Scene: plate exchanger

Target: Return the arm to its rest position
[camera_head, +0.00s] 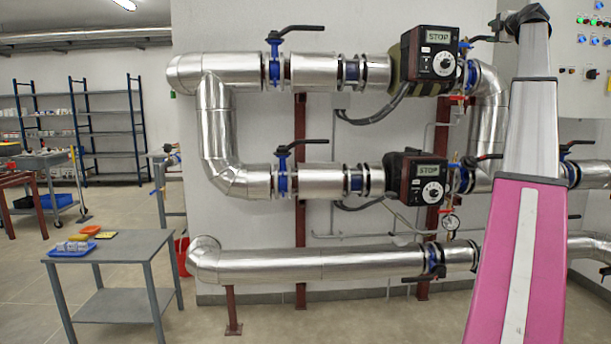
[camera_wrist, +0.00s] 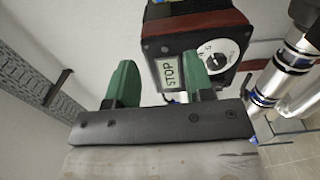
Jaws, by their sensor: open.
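My arm (camera_head: 520,240), with pink and pale grey links, stands upright at the right of the head view. Its dark upper joint (camera_head: 527,17) is near the top edge, in front of the pipes and control cabinet.
Insulated pipes with blue valves line the wall, with an upper pump box (camera_head: 428,60) and a lower pump box (camera_head: 415,178). A control cabinet (camera_head: 580,90) is at the right. A grey table (camera_head: 120,245) with a blue tray (camera_head: 72,249) stands left; floor around it is open.

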